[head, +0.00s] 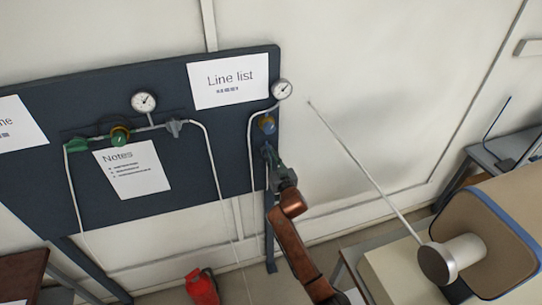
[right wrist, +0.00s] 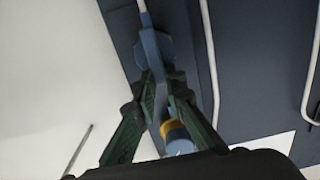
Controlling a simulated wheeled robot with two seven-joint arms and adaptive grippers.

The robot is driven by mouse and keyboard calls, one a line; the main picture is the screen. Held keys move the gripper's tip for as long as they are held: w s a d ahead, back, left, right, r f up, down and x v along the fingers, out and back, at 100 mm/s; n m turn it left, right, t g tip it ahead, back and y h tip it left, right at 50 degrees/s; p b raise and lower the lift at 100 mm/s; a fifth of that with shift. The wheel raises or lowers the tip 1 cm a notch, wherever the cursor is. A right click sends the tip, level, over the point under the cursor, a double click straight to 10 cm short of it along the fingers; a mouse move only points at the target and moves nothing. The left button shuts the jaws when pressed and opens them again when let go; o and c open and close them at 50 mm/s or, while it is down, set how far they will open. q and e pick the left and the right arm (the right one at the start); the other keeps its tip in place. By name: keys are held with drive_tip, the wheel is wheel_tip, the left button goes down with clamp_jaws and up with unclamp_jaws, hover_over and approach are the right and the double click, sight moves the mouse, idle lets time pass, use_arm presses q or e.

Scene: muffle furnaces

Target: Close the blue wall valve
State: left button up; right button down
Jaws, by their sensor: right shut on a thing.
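The blue wall valve (head: 267,124), blue with a gold-yellow band, sits on a pipe at the right edge of the dark panel, under a round gauge. My right gripper (head: 268,150) reaches up to it from below. In the right wrist view, the fingers of my right gripper (right wrist: 165,80) close on a blue part of the valve (right wrist: 153,50). The yellow-banded part shows between the fingers, nearer the camera. The fingers partly hide the valve, so its exact turn cannot be told. My left gripper is not in view.
The dark panel (head: 220,150) carries a second pipe with a green valve (head: 119,135) and a gauge (head: 143,102). Two round-gauge pipes run down it. A long thin rod (head: 360,165) stands at the right, near a tan box (head: 490,230). A red object (head: 202,287) is low in front.

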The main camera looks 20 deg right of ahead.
idle(0.4)
drive_tip(key=n, duration=0.3)
drive_tip(key=a+n, duration=0.1)
drive_tip(key=n, duration=0.2)
drive_tip(key=a+f+n+b, duration=0.1)
drive_tip(key=n, duration=0.7)
drive_tip(key=shift+a+f+n, duration=0.25)
drive_tip(key=shift+f+n, duration=0.05)
drive_tip(key=shift+f, duration=0.1)
drive_tip(key=shift+f+n, duration=0.2)
drive_tip(key=shift+n, duration=0.65)
drive_tip(key=shift+f+n, duration=0.15)
drive_tip(key=shift+n, duration=0.7)
drive_tip(key=shift+f, duration=0.1)
drive_tip(key=c, duration=2)
unclamp_jaws()
drive_tip(key=shift+s, duration=0.1)
